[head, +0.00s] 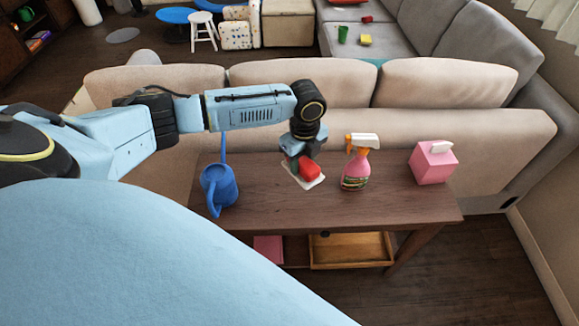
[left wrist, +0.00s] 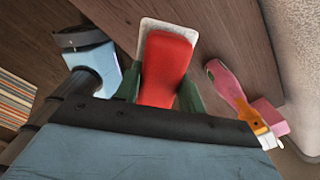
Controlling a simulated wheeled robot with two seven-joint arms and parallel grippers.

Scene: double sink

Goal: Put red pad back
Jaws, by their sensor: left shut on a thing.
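The red pad (head: 311,168) is in my left gripper (head: 299,163), over the middle of the wooden table. In the left wrist view the red pad (left wrist: 167,62) sits between the two green fingers of the left gripper (left wrist: 160,90), which are shut on its sides. A white, rounded rectangular piece (head: 304,182) lies directly under the pad; its rim also shows in the left wrist view (left wrist: 143,32). I cannot tell whether the pad touches it. My right gripper is in neither view.
A beige sofa (head: 330,133) stands behind. A wooden tray (head: 350,252) is on the lower shelf.

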